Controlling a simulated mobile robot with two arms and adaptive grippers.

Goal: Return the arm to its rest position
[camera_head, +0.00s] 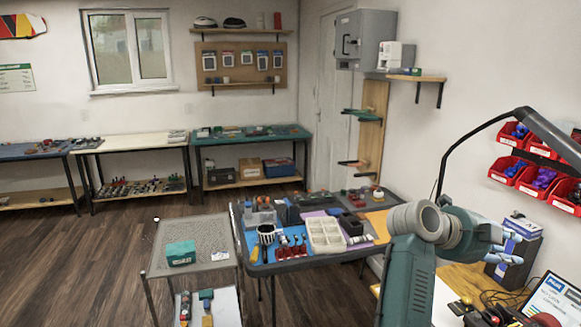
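My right arm (408,285) rises at the lower right, with its grey and teal wrist bent toward the right. My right gripper (506,246) is at the end of this wrist, in front of a dark box on the wooden bench. Its pale fingers are small and overlap the box, so I cannot tell whether they are open or shut. No held thing can be made out. My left arm and gripper are not in view.
A dark table (290,264) with a divided tray (326,234) and tools stands left of my arm. A wire cart (205,232) bears a green box (181,253). Red bins (509,170), a black lamp arm and a laptop (552,302) are at right. Floor at left is clear.

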